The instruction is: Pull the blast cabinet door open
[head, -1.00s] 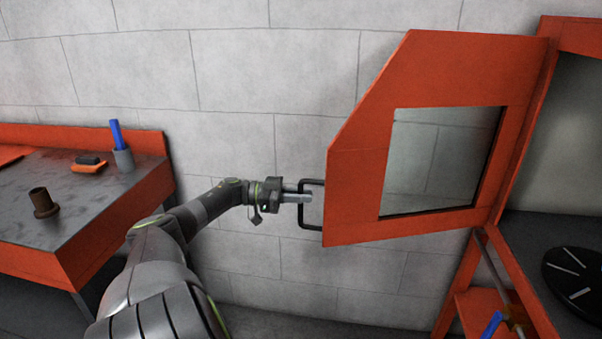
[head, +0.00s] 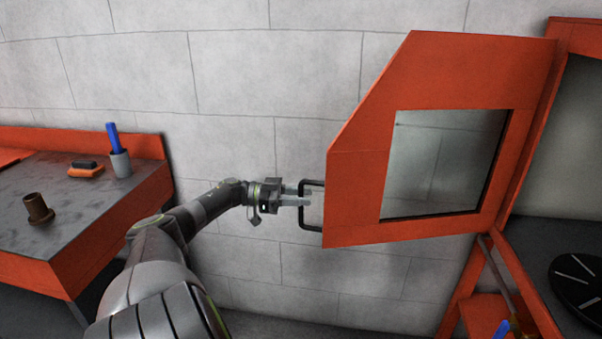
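The orange blast cabinet door (head: 354,190) stands swung well out from the cabinet (head: 530,130), with a window (head: 444,163) in it. A black bar handle (head: 312,229) sits on the door's free left edge. My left gripper (head: 308,197) is at the handle, coming from the left. Its two fingers show a gap between them and look open, with the tips overlapping the handle's upright bar in the picture. I cannot tell if they touch it. My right gripper is not in view.
An orange and grey workbench (head: 75,215) stands at the left, holding a brown flanged part (head: 38,208), a grey cup (head: 121,163) with a blue item, and an orange-black block (head: 86,169). A black disc (head: 580,285) lies inside the cabinet. Bare wall lies behind the door.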

